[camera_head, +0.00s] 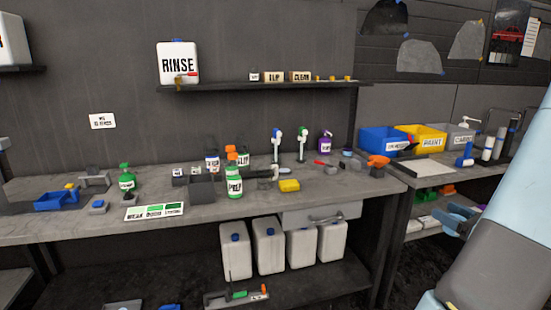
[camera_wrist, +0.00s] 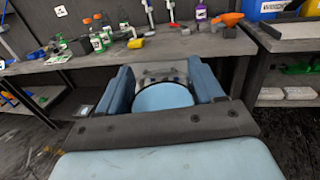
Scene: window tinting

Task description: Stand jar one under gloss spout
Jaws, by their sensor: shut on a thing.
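My gripper (camera_wrist: 163,75) is shut, with its two blue fingers on either side of a pale, see-through thing (camera_wrist: 160,70) that looks like a jar. Its label is not visible, so I cannot tell if it is jar one. In the head view my gripper (camera_head: 462,220) is at the right, in front of the benches and away from any spout. A white RINSE container (camera_head: 178,60) with a tap at its base stands on the wall shelf. Part of another white container (camera_head: 12,40) shows at the far left. I cannot make out a gloss label on any spout.
The grey bench (camera_head: 330,192) holds bottles, a green PREP bottle (camera_head: 234,183), a yellow block (camera_head: 289,186) and a card (camera_head: 154,211). Blue (camera_head: 382,140) and yellow (camera_head: 425,135) bins stand on the right bench. White jugs (camera_head: 268,247) stand below.

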